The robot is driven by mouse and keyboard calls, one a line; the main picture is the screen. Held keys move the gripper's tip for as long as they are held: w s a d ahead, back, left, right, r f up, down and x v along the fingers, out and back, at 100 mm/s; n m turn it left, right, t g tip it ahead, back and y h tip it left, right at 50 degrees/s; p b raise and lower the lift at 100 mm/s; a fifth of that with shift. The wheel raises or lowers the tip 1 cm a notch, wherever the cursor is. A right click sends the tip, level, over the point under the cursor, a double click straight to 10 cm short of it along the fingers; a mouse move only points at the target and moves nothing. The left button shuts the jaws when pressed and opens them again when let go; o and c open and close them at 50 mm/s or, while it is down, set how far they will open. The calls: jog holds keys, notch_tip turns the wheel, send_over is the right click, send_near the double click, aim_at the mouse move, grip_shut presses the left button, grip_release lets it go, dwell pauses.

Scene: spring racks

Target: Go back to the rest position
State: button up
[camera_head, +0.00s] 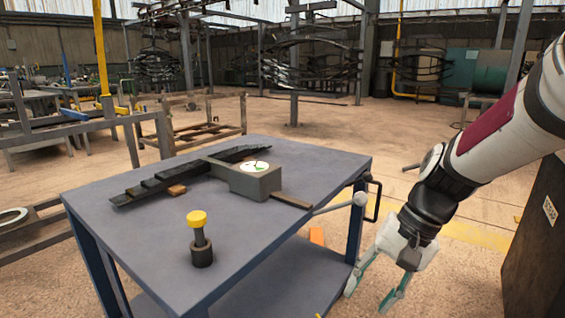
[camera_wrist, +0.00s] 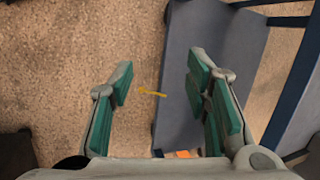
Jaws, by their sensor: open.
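My gripper (camera_head: 372,284) hangs low to the right of the blue-grey table (camera_head: 270,232), pointing down, with nothing between its fingers. In the wrist view my gripper (camera_wrist: 160,90) has its two green-padded fingers wide apart. Below them are the floor (camera_wrist: 95,50) and a blue-grey surface (camera_wrist: 185,60) of the table. My arm comes in from the right edge of the head view.
On the table are a dark leaf spring (camera_head: 160,181), a grey block (camera_head: 256,181) with a white dial, and a dark post (camera_head: 199,236) with a yellow top. A dark cabinet (camera_head: 535,240) stands at far right.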

jog(key=s+d+r+n+h, duration=0.2)
jog(key=s+r+n, duration=0.1)
jog(key=s, duration=0.9)
jog(key=s+d+r+n+h, duration=0.2)
jog(key=s+r, duration=0.2)
jog(key=s, duration=0.9)
notch_tip(320, 180, up, 40)
jog(key=t+p, duration=0.4)
jog(key=p, duration=3.4)
jog(key=shift+w+a+f+p, duration=0.15)
jog(key=shift+w+p, duration=0.05)
jog(key=shift+p, duration=0.1)
